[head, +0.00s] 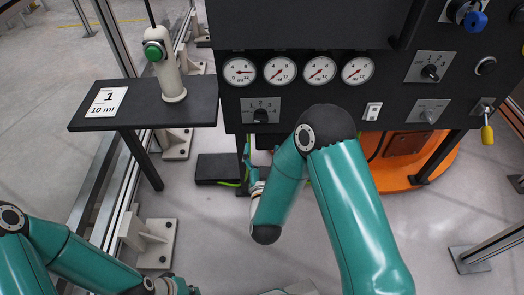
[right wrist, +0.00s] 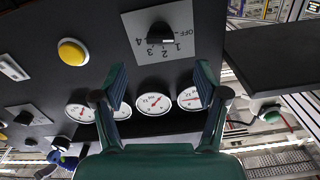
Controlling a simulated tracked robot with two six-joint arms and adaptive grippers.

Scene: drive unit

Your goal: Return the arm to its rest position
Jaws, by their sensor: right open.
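My right arm (head: 360,220) rises from the bottom of the head view, bends at a dark elbow in front of the panel, and folds back down. My right gripper (head: 251,165) is small and partly hidden below the panel's lower edge. In the right wrist view my right gripper (right wrist: 160,80) has its two fingers wide apart with nothing between them. Beyond the fingers are the dark panel, a rotary switch (right wrist: 160,36) marked OFF to 4, and round gauges (right wrist: 155,103). My left arm (head: 75,255) lies at the lower left; its gripper is out of view.
The control panel (head: 300,30) carries a row of gauges (head: 280,71), a rotary switch (head: 260,113) and a yellow-tipped lever (head: 487,134). An orange base (head: 400,163) stands below the panel.

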